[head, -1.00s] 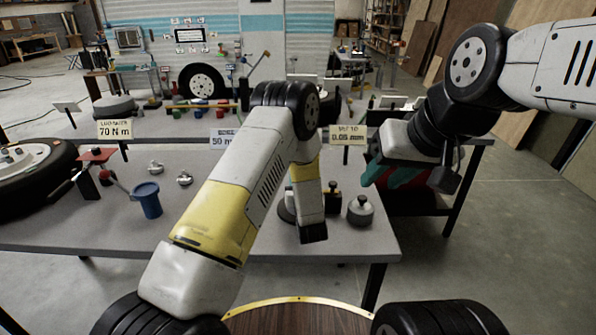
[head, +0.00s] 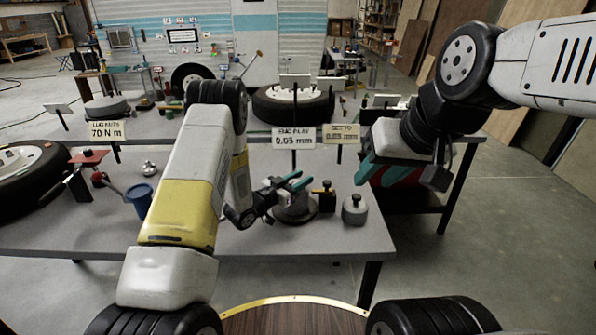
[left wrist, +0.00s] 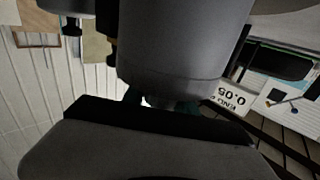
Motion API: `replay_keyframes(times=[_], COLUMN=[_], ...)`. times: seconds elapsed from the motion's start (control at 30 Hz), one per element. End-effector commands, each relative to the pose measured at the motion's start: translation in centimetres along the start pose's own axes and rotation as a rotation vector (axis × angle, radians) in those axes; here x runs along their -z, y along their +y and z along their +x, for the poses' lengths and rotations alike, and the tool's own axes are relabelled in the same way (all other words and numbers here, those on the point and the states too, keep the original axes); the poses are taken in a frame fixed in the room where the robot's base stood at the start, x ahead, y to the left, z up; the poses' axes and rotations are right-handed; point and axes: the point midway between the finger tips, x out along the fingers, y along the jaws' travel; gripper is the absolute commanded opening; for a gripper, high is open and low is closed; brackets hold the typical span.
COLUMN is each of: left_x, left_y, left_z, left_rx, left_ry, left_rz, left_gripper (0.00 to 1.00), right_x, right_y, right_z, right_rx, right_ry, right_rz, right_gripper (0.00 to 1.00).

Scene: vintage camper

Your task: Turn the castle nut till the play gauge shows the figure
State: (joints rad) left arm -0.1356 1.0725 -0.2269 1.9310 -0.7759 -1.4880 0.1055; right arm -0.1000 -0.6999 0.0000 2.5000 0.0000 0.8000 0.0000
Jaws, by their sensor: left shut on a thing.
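A grey hub (head: 295,211) stands on the near right of the workbench. My left gripper (head: 292,186), with teal fingers, reaches it from the left at its top and is shut on what appears to be the castle nut, which the fingers hide. In the left wrist view a large grey cylinder fills the upper middle, with bits of teal finger (left wrist: 133,97) below it. The END PLAY gauge sign (head: 293,138) behind the hub reads 0.05 mm. The SET TO sign (head: 341,133) also appears to read 0.05 mm. My right gripper (head: 366,170) is open and empty at the right.
A dark block with a brass knob (head: 325,197) and a grey weight (head: 354,210) stand close right of the hub. A blue cup (head: 140,198), a red-topped stand (head: 88,158) and a tyre (head: 30,175) are at the left. Another tyre (head: 293,106) lies behind the signs.

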Motion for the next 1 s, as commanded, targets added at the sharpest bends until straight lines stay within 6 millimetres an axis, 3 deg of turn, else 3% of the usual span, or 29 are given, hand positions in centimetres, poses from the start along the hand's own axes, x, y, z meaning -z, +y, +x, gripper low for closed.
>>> replay_keyframes(times=[0.5, 1.0], left_x=[0.0, 0.1], left_y=[0.8, 1.1], left_z=[-0.2, -0.3], left_rx=[-0.362, -0.444], left_ry=[0.011, 0.013], left_rz=[0.003, 0.001], left_gripper=[0.00, 0.00], right_x=[0.0, 0.0], right_y=[0.0, 0.0], right_z=[0.0, 0.0], right_rx=[0.000, 0.000], right_ry=[0.000, 0.000], right_rz=[0.000, 0.000], right_gripper=[0.36, 0.36])
